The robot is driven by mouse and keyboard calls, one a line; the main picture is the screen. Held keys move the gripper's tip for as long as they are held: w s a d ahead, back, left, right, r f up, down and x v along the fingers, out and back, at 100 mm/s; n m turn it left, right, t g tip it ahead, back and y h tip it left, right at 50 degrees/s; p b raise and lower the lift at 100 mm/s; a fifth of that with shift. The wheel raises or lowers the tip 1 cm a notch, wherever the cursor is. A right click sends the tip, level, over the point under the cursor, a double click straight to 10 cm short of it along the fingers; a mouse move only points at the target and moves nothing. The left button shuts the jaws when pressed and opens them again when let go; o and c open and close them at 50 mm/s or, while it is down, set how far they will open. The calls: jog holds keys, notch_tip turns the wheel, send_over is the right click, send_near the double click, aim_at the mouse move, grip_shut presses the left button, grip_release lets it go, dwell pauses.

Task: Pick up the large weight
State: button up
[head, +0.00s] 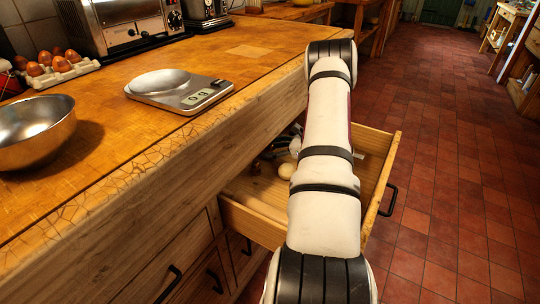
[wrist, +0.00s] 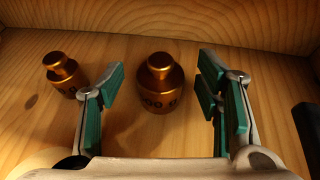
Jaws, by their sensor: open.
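The large weight (wrist: 161,88) is a brass-coloured cylinder with a knob on top, standing upright on the pine drawer floor in the wrist view. Part of its marking shows, ending in "00 g". My gripper (wrist: 162,95) is open, with one green-padded finger on each side of the weight and gaps between. A smaller brass weight (wrist: 63,75) stands to the left, outside the left finger. In the head view my arm reaches over the open drawer (head: 250,222) and hides much of it; neither brass weight can be made out there.
The drawer's wooden wall (wrist: 170,20) rises close behind the weights. A dark object (wrist: 308,125) lies at the right. On the counter (head: 235,52) stand a kitchen scale (head: 180,90), a metal bowl (head: 36,130) and an egg carton (head: 55,75). Tiled floor (head: 450,170) is clear at right.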

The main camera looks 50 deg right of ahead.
jog(key=shift+w+a+f, duration=0.15)
jog(key=shift+w+f, duration=0.1)
jog(key=shift+w, duration=0.35)
jog(key=shift+c, duration=0.4)
grip_shut()
jog(key=shift+r, duration=0.1)
jog(key=shift+r, duration=0.1)
